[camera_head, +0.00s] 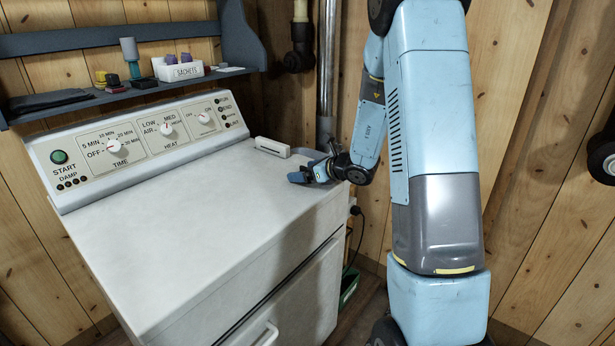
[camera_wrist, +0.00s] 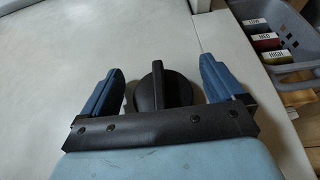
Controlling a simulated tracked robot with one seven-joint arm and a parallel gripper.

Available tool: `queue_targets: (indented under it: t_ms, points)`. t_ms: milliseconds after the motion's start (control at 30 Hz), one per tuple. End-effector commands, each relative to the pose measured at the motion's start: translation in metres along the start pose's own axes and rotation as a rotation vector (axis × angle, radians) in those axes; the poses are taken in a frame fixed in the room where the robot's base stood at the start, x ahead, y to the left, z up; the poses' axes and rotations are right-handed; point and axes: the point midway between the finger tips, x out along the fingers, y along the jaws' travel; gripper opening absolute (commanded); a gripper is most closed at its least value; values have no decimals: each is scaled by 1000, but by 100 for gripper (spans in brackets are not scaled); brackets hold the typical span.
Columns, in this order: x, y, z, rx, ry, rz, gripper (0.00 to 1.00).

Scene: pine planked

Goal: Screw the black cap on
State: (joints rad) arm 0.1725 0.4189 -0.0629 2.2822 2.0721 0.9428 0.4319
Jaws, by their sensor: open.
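The black cap (camera_wrist: 163,88) is a round dark piece with a raised grip ridge across its face. It shows in the wrist view, between the two blue fingers of my gripper (camera_wrist: 161,70). The fingers are spread, one on each side of the cap, with a visible gap on each side. In the head view my gripper (camera_head: 310,175) is low over the right edge of the white dryer top (camera_head: 190,215). I cannot make out the cap there. What lies under the cap is hidden.
A grey basket (camera_wrist: 280,66) with tags LOW, MED and HIGH stands at the right in the wrist view. A white block (camera_head: 272,147) lies at the back of the dryer top. The control panel (camera_head: 140,145) and a blue shelf (camera_head: 130,95) stand behind. The top's middle is clear.

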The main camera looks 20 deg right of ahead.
Motion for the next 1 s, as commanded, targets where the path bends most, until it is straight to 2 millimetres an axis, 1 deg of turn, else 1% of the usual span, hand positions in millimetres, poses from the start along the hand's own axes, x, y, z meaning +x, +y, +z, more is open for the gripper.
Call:
queue_targets:
  t_ms: [167,200,700,767,1000]
  points:
    - [0,0,0,0,0,-1,95]
    - [0,0,0,0,0,-1,93]
    - [0,-1,0,1,-1,-2,45]
    - [0,-1,0,1,-1,-2,40]
    - [-1,-1,1,1,-1,-2,40]
